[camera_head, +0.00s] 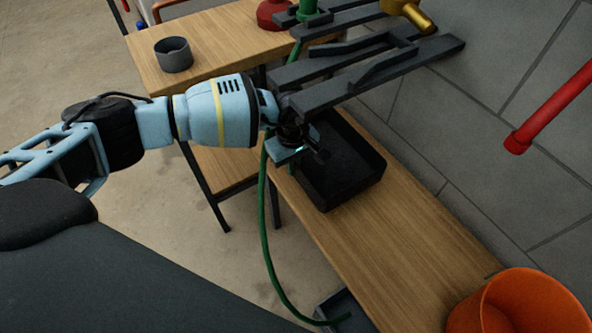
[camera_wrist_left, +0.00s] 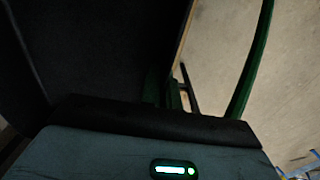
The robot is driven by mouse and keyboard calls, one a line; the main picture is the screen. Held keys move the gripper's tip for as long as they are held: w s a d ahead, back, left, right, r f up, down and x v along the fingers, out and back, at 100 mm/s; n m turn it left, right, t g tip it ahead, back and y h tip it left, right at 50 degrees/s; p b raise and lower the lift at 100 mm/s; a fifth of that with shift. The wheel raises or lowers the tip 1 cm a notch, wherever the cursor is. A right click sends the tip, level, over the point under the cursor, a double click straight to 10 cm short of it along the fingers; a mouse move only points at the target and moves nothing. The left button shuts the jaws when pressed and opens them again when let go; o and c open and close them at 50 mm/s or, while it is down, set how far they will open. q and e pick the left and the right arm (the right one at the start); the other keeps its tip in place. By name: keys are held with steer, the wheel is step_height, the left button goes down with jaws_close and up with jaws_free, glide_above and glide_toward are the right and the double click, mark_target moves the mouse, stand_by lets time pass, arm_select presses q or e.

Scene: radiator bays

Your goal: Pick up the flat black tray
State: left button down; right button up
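The flat black tray (camera_head: 352,186) lies on the narrow wooden bench (camera_head: 395,245), with raised walls around a dark inside. My left gripper (camera_head: 312,156) is at the tray's upper left side, by its rim. Its fingers are dark against the dark tray, so I cannot tell whether they are apart or closed on the rim. In the left wrist view a large dark surface, seemingly the tray (camera_wrist_left: 100,50), fills the upper left, close to the gripper. My right gripper is not in view.
A green hose (camera_head: 263,215) hangs beside the bench near my left gripper. Dark grey metal brackets (camera_head: 350,75) are just above the tray. An orange bucket (camera_head: 525,305) stands at the lower right. A grey cup (camera_head: 173,54) sits on the back table. The bench between tray and bucket is clear.

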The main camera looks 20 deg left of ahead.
arm_select(q)
steer(key=s+a, duration=0.2)
steer(key=a, duration=0.5)
steer(key=s+a+r, duration=0.1)
steer(key=s+a, duration=0.2)
steer(key=a, duration=0.4)
steer(key=shift+s+a, duration=0.2)
steer(key=shift+s, duration=0.15)
